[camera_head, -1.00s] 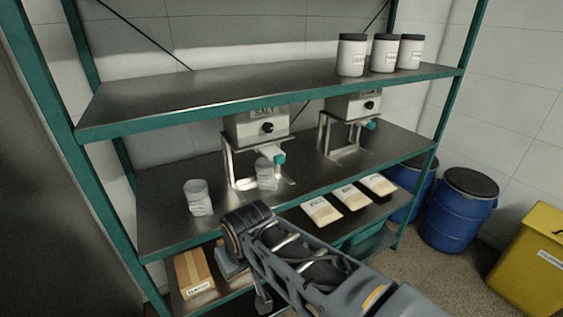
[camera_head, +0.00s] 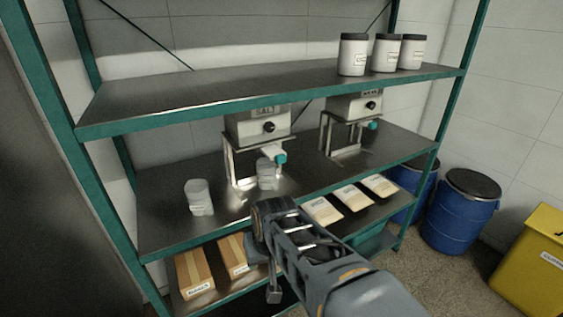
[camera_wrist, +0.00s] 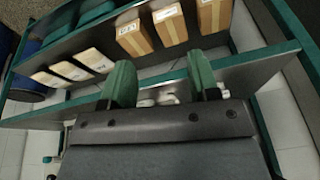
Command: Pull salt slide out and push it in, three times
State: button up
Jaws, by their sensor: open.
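My gripper (camera_wrist: 163,88) has two green fingers, spread apart and empty in the wrist view. In the head view my arm hides the fingertips; the wrist lies below and in front of the middle shelf, apart from the slide.
A second dispenser (camera_head: 352,107) stands to the right. Another clear cup (camera_head: 199,197) stands left on the middle shelf (camera_head: 160,235). Cardboard boxes (camera_head: 194,272) and white packets (camera_head: 351,197) lie below. White jars (camera_head: 353,55) stand on top. Blue drums (camera_head: 461,212) and a yellow bin (camera_head: 532,262) stand right.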

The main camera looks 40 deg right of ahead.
jog(key=d+f+m+t+y, duration=0.1)
jog(key=d+f+m+y, duration=0.15)
jog(key=m, duration=0.25)
jog(key=m+t+h+b, duration=0.2)
jog(key=m+t+h, duration=0.3)
jog(key=m+t, duration=0.75)
send_near(282, 160)
jog(key=shift+n+t, duration=0.55)
jog(key=shift+n, duration=0.2)
jog(key=w+p, duration=0.1)
jog(key=w, duration=0.2)
jog(key=w+d+p, duration=0.1)
jog(key=w, duration=0.3)
jog(key=w+f+p, duration=0.1)
jog(key=w, duration=0.2)
jog(key=shift+w+d+p, duration=0.35)
jog(key=shift+w+d, duration=0.05)
grip_shut()
